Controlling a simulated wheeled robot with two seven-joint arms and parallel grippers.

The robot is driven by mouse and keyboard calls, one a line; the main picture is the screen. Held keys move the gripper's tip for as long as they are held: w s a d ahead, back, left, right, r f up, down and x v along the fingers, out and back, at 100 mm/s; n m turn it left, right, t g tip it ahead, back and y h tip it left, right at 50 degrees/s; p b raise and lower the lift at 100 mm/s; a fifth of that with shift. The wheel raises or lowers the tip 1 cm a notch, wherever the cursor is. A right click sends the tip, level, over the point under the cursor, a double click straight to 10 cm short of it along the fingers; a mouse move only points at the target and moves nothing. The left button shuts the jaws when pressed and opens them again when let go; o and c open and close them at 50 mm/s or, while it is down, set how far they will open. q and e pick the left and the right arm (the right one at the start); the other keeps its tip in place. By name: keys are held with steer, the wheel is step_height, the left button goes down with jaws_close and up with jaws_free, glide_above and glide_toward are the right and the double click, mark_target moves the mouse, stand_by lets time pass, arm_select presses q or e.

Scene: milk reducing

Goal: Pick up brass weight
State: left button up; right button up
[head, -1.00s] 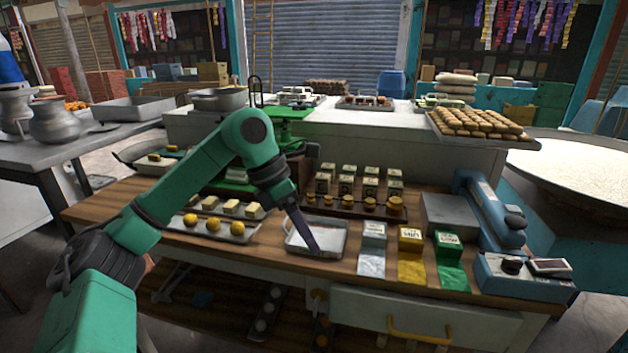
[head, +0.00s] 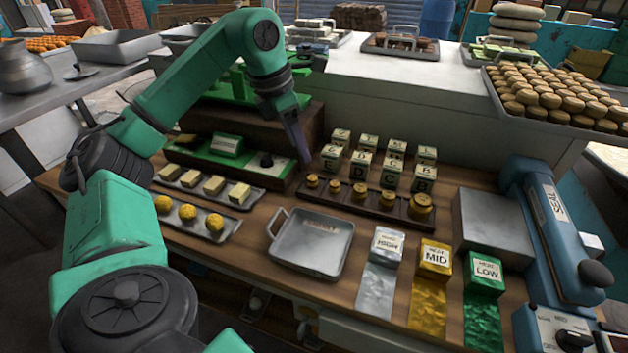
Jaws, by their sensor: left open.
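My left gripper (head: 304,156) is open and empty, pointing down at the rack's left end. My right gripper is not in view.
Lettered blocks (head: 389,172) stand behind the weights. A metal tray (head: 310,262) lies in front of the rack. HIGH, MID and LOW boxes (head: 436,256) are to the right. A green scale (head: 228,150) and trays of yellow balls (head: 187,212) and butter-like blocks (head: 213,185) are left.

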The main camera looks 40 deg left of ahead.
mark_target(312, 178)
arm_select(q)
steer(key=x, duration=0.9)
steer(key=shift+w+d+f+p, duration=0.1)
steer(key=shift+d+f+p, duration=0.05)
steer(key=shift+f+p, duration=0.2)
steer(key=shift+r, duration=0.1)
jaws_close()
